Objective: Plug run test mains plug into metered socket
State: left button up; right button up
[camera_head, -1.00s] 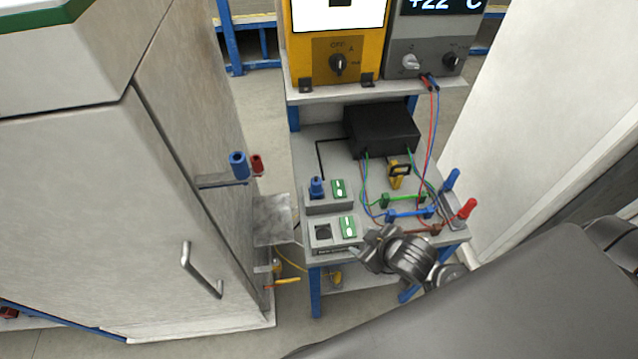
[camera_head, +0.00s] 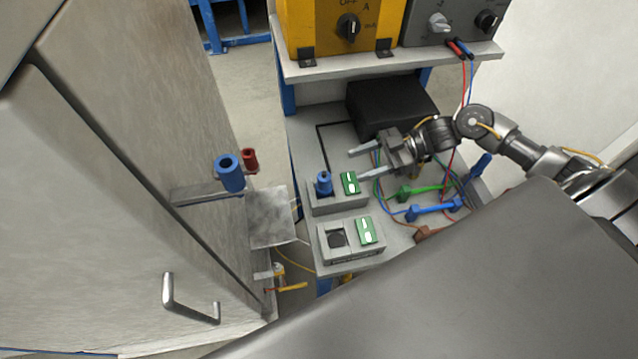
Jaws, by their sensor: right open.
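A blue plug (camera_head: 324,182) stands upright in the rear grey socket box (camera_head: 350,202), beside a green switch (camera_head: 349,183). The front grey socket box (camera_head: 352,258) has an empty dark socket (camera_head: 337,238) and its own green switch (camera_head: 366,230). I cannot tell which box is the metered one. My right gripper (camera_head: 358,166) is open and empty, fingers pointing left, above the bench. Its fingertips are just behind and right of the blue plug, not around it. My left gripper is out of view.
A black box (camera_head: 388,108) stands at the back of the bench, under the shelf (camera_head: 340,72) with yellow and grey instruments. Green and blue leads (camera_head: 434,210) lie right of the sockets. A cabinet (camera_head: 110,170) with a handle stands left, with blue and red cylinders (camera_head: 230,173) on a bracket.

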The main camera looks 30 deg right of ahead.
aim_at(326, 175)
jog(key=shift+s+a+r+p, duration=0.1)
jog(key=shift+s+a+p, duration=0.1)
jog(key=shift+p, duration=0.1)
jog(key=p+x, duration=0.1)
jog(key=x, duration=0.2)
jog(key=shift+w+a, duration=0.2)
jog(key=shift+a, duration=0.05)
jog(key=shift+w+a+f, duration=0.1)
jog(key=shift+a+f, duration=0.15)
jog(key=shift+a, duration=0.1)
jog(key=shift+a+f, duration=0.1)
jog(key=shift+a, duration=0.05)
jog(key=shift+w+a+p, duration=0.1)
jog(key=shift+a+p, duration=0.15)
jog(key=shift+p, duration=0.15)
jog(key=p+x, duration=0.1)
jog(key=x, duration=0.2)
jog(key=shift+w+a+p, duration=0.25)
jog(key=shift+a+p, duration=0.1)
jog(key=shift+p, duration=0.05)
jog(key=shift+w+a+f, duration=0.1)
jog(key=shift+a+f, duration=0.1)
jog(key=shift+a, duration=0.25)
jog(key=shift+d, duration=0.1)
jog(key=shift+c, duration=0.8)
jog(key=c, duration=0.9)
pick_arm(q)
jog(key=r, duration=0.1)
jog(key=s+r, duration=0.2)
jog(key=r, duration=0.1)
